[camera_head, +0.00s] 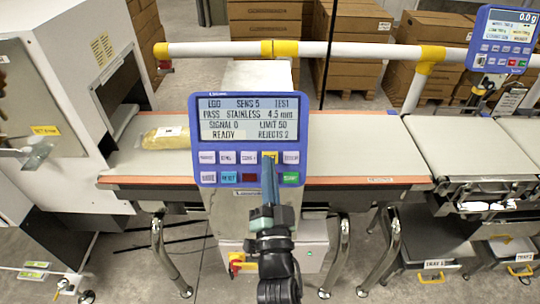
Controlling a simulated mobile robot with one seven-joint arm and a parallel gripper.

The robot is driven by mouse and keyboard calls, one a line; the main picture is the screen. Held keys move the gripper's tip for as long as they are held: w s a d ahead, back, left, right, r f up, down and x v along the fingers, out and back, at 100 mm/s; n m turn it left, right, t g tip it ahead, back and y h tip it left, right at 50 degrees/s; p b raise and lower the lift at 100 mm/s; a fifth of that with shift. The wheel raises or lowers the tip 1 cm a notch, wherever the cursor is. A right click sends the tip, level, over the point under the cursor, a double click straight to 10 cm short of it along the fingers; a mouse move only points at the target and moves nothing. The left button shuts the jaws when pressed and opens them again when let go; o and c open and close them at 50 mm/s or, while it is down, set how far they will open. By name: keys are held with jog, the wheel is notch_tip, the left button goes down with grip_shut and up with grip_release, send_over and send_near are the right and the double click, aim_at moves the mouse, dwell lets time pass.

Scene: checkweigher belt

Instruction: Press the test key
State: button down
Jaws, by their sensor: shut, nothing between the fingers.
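A blue control panel (197,140) with a lit display (247,118) and two rows of keys stands in the middle of the head view. The display reads TEST at top right, PASS STAINLESS 4.5 mm, and READY. My gripper (269,163) is shut and empty, with its blue tip at the yellow key (270,155) in the upper row. The tip covers the lower part of this key, and I cannot read its label or tell whether it is touched or pressed. Which key is the test key cannot be read. The gripper also hides part of the lower row.
A belt (345,150) runs behind the panel, with a yellow bag (165,138) on it at left by the machine housing (75,60). A white and yellow rail (215,48) crosses behind. A second blue panel (503,40) stands at upper right.

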jog(key=shift+s+r+p, duration=0.4)
jog(key=shift+s+p, duration=0.15)
jog(key=shift+s, duration=0.2)
jog(key=shift+s+r+p, duration=0.35)
jog(key=shift+s+p, duration=0.25)
jog(key=shift+s, duration=0.1)
jog(key=shift+s+r+p, duration=0.4)
jog(key=shift+s+p, duration=0.15)
jog(key=shift+s, duration=0.2)
jog(key=s+r+p, duration=0.2)
jog(key=s+p, duration=0.1)
jog(key=s, duration=0.2)
jog(key=shift+s+r+p, duration=0.2)
jog(key=shift+r+p, duration=0.15)
